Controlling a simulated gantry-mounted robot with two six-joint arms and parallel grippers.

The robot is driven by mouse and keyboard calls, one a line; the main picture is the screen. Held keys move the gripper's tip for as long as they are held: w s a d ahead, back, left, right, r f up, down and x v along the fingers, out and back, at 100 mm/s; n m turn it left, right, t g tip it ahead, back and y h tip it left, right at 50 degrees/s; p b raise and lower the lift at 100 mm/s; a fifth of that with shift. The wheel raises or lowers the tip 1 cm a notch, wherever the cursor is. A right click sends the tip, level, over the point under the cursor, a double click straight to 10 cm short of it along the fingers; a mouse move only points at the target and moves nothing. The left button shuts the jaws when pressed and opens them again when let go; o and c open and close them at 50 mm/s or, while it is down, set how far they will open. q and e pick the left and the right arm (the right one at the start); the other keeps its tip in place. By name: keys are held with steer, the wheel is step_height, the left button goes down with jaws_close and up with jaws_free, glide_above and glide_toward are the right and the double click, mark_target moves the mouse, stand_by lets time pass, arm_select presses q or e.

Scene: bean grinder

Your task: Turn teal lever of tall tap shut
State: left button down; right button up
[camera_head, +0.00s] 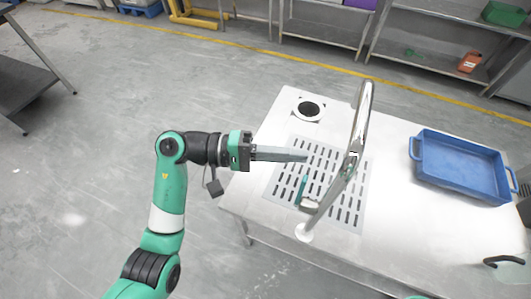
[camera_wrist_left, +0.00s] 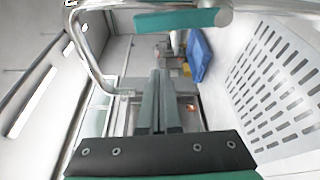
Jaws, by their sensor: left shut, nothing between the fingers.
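The tall chrome tap (camera_head: 360,122) rises from a round white base at the front of the metal table and leans over it in the head view. Its teal lever (camera_head: 302,188) sticks out from the low tap body, above the slotted grate. In the left wrist view the teal lever (camera_wrist_left: 178,20) is large at the top, with the chrome pipe (camera_wrist_left: 84,50) to its left. My left gripper (camera_head: 304,156) is shut and empty, pointing right above the grate, beyond the lever in the head view. Its closed fingers (camera_wrist_left: 160,76) appear below the lever in the wrist view, with a gap between.
A slotted grate (camera_head: 349,207) lies in the table (camera_head: 395,240). A dark round hole (camera_head: 309,108) is behind it. A blue crate (camera_head: 462,185) stands at the right, and a black curved object (camera_head: 504,260) lies at the right front edge. The table between grate and crate is clear.

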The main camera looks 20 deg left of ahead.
mark_target(300, 192)
arm_select(q)
steer(key=s, duration=0.3)
steer(key=shift+s+d+r, duration=0.2)
steer(key=shift+s+d, duration=0.15)
steer(key=shift+s, duration=0.1)
steer(key=shift+s+r+b, duration=0.15)
steer(key=shift+s+b, duration=0.55)
steer(key=shift+b, duration=0.45)
